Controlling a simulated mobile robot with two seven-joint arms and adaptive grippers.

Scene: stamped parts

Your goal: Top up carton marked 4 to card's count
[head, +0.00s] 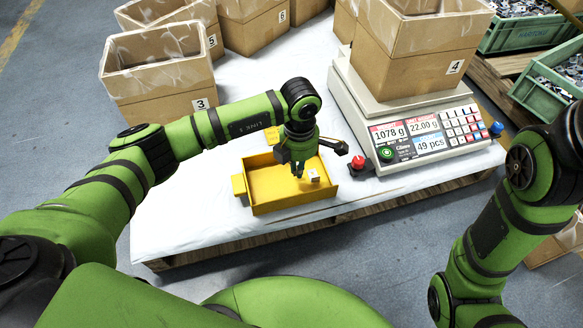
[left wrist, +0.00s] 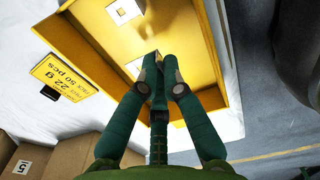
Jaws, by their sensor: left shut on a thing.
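Carton 4 (head: 414,62) stands on the scale (head: 385,125), whose display reads 1078 g, 22.00 g and 49 pcs. The yellow tray (head: 262,205) lies in front of the left cartons, with a small light part (head: 314,176) inside. My left gripper (head: 298,171) points down into the tray. In the left wrist view its fingertips (left wrist: 160,82) are shut on a small stamped part, mostly hidden between them. A yellow card (left wrist: 60,76) beside the tray reads 50 pcs and 22 g. My right gripper is out of view; only its arm shows.
Carton 3 (head: 163,83) and others stand behind the tray. A red button (head: 358,163) sits between tray and scale, and a blue knob (head: 496,128) at the scale's right. Green crates (head: 520,33) of parts are at the far right.

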